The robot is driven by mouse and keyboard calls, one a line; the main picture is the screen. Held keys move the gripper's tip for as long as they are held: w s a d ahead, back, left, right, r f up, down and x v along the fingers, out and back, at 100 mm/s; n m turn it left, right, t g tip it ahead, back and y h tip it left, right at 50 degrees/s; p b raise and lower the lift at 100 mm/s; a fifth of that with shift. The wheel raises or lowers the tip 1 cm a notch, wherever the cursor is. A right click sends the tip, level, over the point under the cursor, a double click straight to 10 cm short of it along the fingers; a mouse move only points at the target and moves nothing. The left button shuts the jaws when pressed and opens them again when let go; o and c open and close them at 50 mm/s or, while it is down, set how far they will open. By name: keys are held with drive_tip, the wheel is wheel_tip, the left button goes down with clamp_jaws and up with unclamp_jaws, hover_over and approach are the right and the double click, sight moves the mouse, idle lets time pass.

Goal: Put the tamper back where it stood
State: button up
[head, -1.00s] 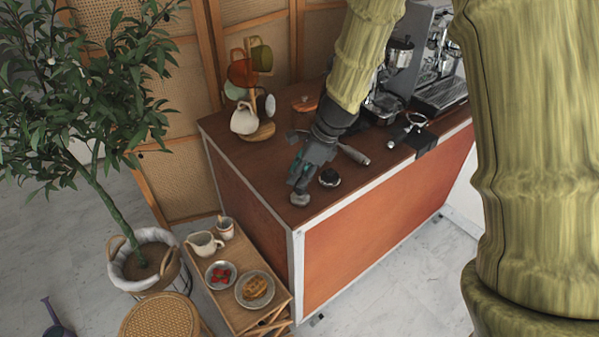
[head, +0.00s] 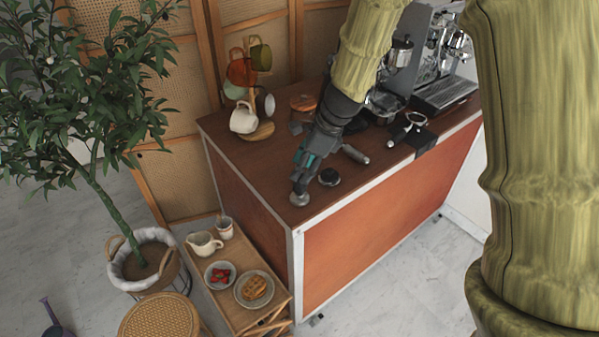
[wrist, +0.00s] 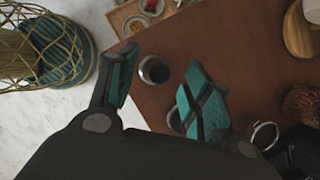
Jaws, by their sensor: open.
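What looks like the tamper (head: 300,198), a small silver round piece, stands on the brown counter (head: 250,158) near its front left corner. In the wrist view the tamper (wrist: 155,70) shows a silver rim and a dark middle, and looks upright. My gripper (head: 302,178) points down just above and behind it. In the wrist view my gripper (wrist: 162,76) has its teal-padded fingers spread wide, with the tamper seen in the gap and apart from both. A black round piece (head: 329,177) sits on the counter right of the tamper. The right finger partly hides a round piece in the wrist view.
A mug tree (head: 258,131) with several mugs stands at the back left. A dark handle-like piece (head: 355,154) and a portafilter (head: 408,128) lie to the right, before the espresso machine (head: 432,65). A low side table (head: 237,250) holds dishes. The counter's left strip is clear.

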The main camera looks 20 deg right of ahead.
drive_tip(key=v, duration=0.9)
drive_tip(key=shift+b, duration=0.45)
drive_tip(key=shift+d+r, duration=0.1)
